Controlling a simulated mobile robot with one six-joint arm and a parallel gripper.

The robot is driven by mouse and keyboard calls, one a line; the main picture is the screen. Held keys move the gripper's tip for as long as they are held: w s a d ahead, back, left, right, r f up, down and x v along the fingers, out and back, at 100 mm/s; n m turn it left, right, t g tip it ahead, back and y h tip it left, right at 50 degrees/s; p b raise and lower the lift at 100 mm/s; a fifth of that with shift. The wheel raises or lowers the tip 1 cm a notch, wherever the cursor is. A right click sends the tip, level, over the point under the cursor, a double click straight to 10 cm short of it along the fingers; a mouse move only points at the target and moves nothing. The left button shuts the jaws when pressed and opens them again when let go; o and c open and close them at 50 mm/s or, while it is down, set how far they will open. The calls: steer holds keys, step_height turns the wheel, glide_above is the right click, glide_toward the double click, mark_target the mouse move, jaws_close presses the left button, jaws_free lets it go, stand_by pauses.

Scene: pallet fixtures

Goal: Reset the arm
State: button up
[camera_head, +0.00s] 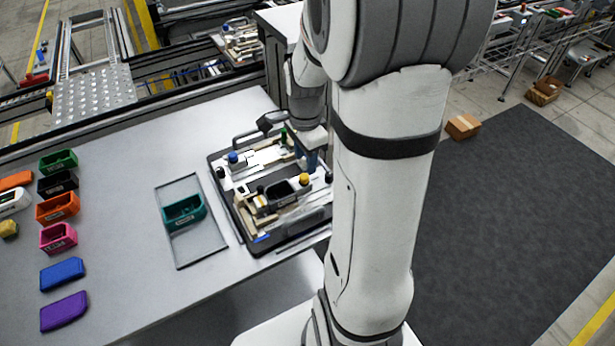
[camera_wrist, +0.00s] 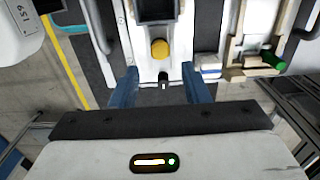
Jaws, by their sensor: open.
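My arm stands at the middle right in the head view and reaches over the far right part of the black fixture pallet (camera_head: 232,205). My gripper (camera_wrist: 163,88) shows in the wrist view with its two blue fingers spread apart and nothing between them. Beyond the fingertips are a yellow knob (camera_wrist: 160,49) and a small black knob on a pale fixture. In the head view my gripper (camera_head: 307,160) is partly hidden by my arm. The yellow knob (camera_head: 304,179) sits next to a dark bin on the pallet.
A teal bin (camera_head: 184,210) stands in a shallow grey tray (camera_head: 203,254). Several coloured bins and blocks, such as a purple one (camera_head: 64,311), line the table's left side. The table (camera_head: 135,255) is bare between them and the tray. A cardboard box (camera_head: 462,126) lies on the floor.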

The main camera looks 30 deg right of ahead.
stand_by(0.5)
steer(key=shift+a+r, duration=0.15)
steer(key=shift+r, duration=0.1)
steer(key=s+a+r+n+t, duration=0.3)
steer(key=s+a+r+n, duration=0.6)
steer(key=n, duration=0.8)
steer(key=s+a, duration=0.1)
steer(key=s, duration=0.2)
steer(key=shift+s+r, duration=0.15)
steer(key=shift+r, duration=0.15)
